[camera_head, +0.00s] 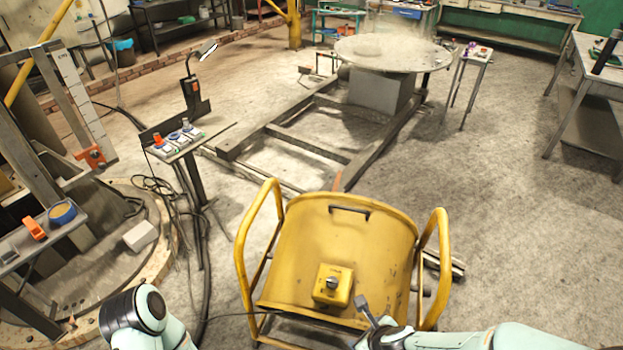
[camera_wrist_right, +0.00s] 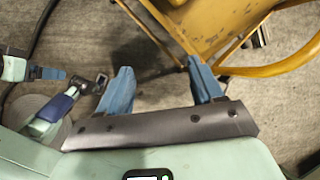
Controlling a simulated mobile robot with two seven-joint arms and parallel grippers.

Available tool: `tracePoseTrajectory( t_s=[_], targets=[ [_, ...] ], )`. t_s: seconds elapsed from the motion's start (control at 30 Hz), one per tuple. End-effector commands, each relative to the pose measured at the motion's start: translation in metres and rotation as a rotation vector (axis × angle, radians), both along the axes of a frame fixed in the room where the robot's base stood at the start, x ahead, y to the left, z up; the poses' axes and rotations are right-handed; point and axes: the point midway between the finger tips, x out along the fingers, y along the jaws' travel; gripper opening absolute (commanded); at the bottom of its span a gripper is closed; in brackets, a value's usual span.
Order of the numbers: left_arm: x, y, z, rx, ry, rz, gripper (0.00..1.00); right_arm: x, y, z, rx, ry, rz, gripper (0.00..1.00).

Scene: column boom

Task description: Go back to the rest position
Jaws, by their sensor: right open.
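My right gripper (camera_head: 372,312) is low in the head view, in front of the yellow seat-like frame (camera_head: 345,235) and near its right front side. In the right wrist view my right gripper (camera_wrist_right: 161,85) shows two blue fingers spread wide, with nothing between them. The yellow frame (camera_wrist_right: 205,22) lies beyond the fingers there. My left arm shows only as a link at the bottom left of the head view. What looks like my left gripper (camera_wrist_right: 55,73) is side-on at the left edge of the wrist view; its jaw opening cannot be made out.
A yellow control box (camera_head: 333,285) sits on the yellow frame. A control stand (camera_head: 186,140) with cables stands left of it. A round table (camera_head: 392,52) is behind, with metal rails on the floor before it. A workbench (camera_head: 596,75) is at right. The floor at right is clear.

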Motion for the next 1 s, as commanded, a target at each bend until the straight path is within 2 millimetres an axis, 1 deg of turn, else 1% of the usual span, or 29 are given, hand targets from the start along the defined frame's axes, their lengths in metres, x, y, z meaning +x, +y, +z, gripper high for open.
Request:
tracePoseTrajectory(
  t_s=[0.03,0.17,0.27,0.33,0.37,0.4,0.47,0.5,0.6,0.7,0.8,1.0],
  targets=[
    [-0.001,0.0,0.0,0.0,0.001,0.0,0.81,-0.004,-0.008,-0.021,-0.083,0.027,0.101,0.66],
    [-0.001,0.0,0.0,0.0,0.001,0.0,0.81,-0.012,-0.022,-0.06,-0.246,0.073,0.381,0.66],
    [0.0,0.0,0.0,0.0,0.0,0.0,0.81,-0.024,-0.03,-0.094,-0.342,0.113,0.628,0.66],
    [0.0,0.0,0.0,0.0,0.0,0.0,0.81,-0.037,-0.035,-0.121,-0.391,0.141,0.83,0.66],
    [0.0,0.0,0.0,0.0,0.0,0.0,0.81,-0.044,-0.036,-0.134,-0.405,0.15,0.925,0.66],
    [0.0,0.0,0.0,0.0,0.0,0.0,0.81,-0.055,-0.037,-0.152,-0.418,0.158,1.062,0.66],
    [-0.001,0.0,0.0,0.0,0.0,0.0,0.81,-0.074,-0.036,-0.178,-0.417,0.151,1.273,0.66],
    [-0.001,0.0,0.0,0.0,0.001,0.0,0.81,-0.087,-0.033,-0.194,-0.406,0.133,1.411,0.66],
    [-0.001,0.0,-0.001,0.0,0.001,0.0,0.81,-0.117,-0.02,-0.223,-0.365,0.046,1.693,0.66],
    [-0.001,0.0,0.0,0.0,0.001,0.0,0.81,-0.137,-0.008,-0.239,-0.328,-0.053,1.871,0.66],
    [-0.001,0.0,0.0,0.0,0.001,0.0,0.81,-0.148,0.0,-0.246,-0.311,-0.119,1.959,0.66],
    [0.0,0.0,0.0,0.0,0.001,0.0,0.81,-0.15,0.003,-0.248,-0.309,-0.145,1.99,0.66]
  ],
)
